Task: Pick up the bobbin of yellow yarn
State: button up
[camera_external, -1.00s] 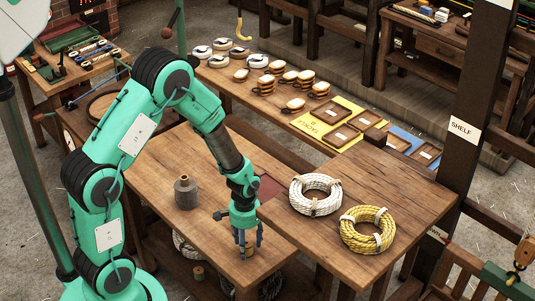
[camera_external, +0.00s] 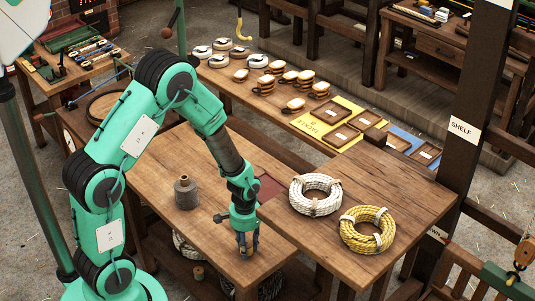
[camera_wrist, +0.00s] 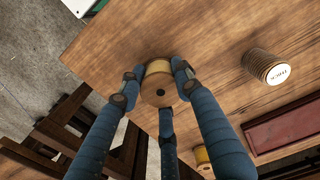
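The bobbin of yellow yarn (camera_wrist: 158,69) stands near the edge of the wooden table in the wrist view, its round end with a dark centre hole facing the camera. My gripper (camera_wrist: 158,90) has its three blue fingers closed around it, with fingertips against its left, right and lower sides. In the external view, my gripper (camera_external: 247,246) points down at the near end of the table, and its fingers mostly hide the bobbin. I cannot see a gap between the bobbin and the tabletop.
A grey bobbin (camera_external: 185,193) with a label stands on the same table, also in the wrist view (camera_wrist: 270,68). White (camera_external: 315,196) and yellow rope coils (camera_external: 368,230) lie on the table at right. A small spool (camera_external: 198,272) sits on the lower shelf.

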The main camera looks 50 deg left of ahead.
jog(key=shift+r, duration=0.1)
dwell(0.3)
jog(key=shift+r, duration=0.5)
jog(key=r, duration=0.1)
jog(key=s+r+p, duration=0.1)
jog(key=shift+r, duration=0.3)
jog(key=s+r+p, duration=0.1)
jog(key=s+p, duration=0.1)
jog(key=s, duration=1.3)
jog(key=shift+d+p, duration=0.3)
jog(key=shift+p, duration=0.1)
jog(key=shift+r, duration=0.1)
